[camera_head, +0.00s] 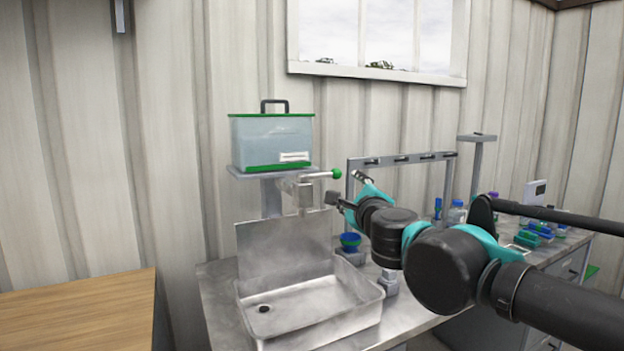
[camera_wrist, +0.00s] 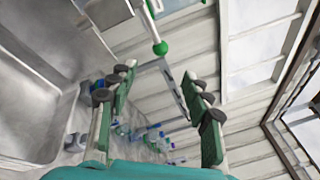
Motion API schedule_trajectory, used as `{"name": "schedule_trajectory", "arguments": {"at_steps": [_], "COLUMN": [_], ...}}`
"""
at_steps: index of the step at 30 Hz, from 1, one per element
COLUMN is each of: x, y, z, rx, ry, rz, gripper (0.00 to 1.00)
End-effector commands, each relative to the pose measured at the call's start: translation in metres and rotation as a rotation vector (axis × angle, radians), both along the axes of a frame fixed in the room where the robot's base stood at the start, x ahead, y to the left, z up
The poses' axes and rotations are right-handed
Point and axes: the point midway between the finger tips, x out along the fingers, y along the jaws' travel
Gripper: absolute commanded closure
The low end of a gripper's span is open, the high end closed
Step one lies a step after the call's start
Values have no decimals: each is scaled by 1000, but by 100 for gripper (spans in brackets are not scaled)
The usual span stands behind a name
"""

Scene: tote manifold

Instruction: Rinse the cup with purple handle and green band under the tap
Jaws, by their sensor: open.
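A small blue cup with a green band (camera_head: 350,241) sits on a grey block behind the sink's right rim; I cannot make out a purple handle on it. The metal tap (camera_head: 303,192) with a green ball lever (camera_head: 337,173) stands over the sink (camera_head: 305,305). The lever's green ball also shows in the wrist view (camera_wrist: 160,47). My gripper (camera_head: 347,190) is raised right of the tap, above the cup. In the wrist view, its green fingers (camera_wrist: 160,80) are wide apart with nothing between them.
A water tank with green lid (camera_head: 270,140) stands on a shelf above the tap. A metal rack (camera_head: 405,159) stands behind my arm. Bottles (camera_head: 456,212) and green and blue items (camera_head: 540,234) stand at the counter's right. A wooden table (camera_head: 75,310) is at left.

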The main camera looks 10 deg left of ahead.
Motion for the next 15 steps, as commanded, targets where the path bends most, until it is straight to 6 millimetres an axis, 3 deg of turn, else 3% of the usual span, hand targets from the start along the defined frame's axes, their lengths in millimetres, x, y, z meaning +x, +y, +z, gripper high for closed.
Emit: {"name": "schedule_trajectory", "arguments": {"at_steps": [7,15], "x": [-1,31], "y": [-9,-2], "z": [5,5], "rx": [111,108], "ry": [66,64], "rz": [-59,-59], "gripper": [51,51]}}
